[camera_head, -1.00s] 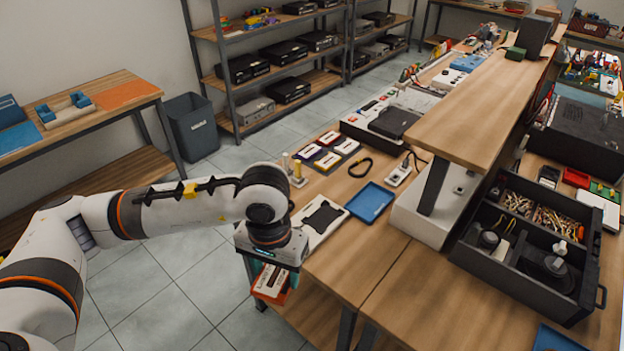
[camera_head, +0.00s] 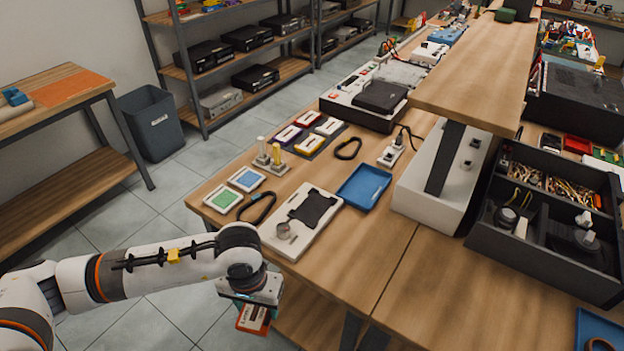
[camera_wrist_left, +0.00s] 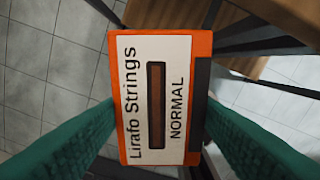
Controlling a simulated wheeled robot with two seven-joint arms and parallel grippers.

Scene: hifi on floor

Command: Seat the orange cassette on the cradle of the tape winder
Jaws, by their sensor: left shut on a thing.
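My left gripper (camera_head: 252,308) is shut on the orange cassette (camera_head: 254,320), which hangs beside the near left edge of the workbench, over the floor side. In the left wrist view the cassette (camera_wrist_left: 185,60) is held between the two green fingers, its white label reading "Lirafo Strings NORMAL" facing the camera. What looks like the tape winder (camera_head: 277,243) is a flat white unit on the bench just beyond the gripper. It has a dark cradle-shaped plate (camera_head: 314,208) and a small metal knob at its near end. The cradle is empty. My right gripper is out of view.
A blue tray (camera_head: 363,186) lies right of the winder. A black loop (camera_head: 257,207), green and blue-faced squares and a mat of several cassettes (camera_head: 310,143) lie left and behind. A raised shelf (camera_head: 478,75) overhangs the bench. Bare wood (camera_head: 350,265) lies in front.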

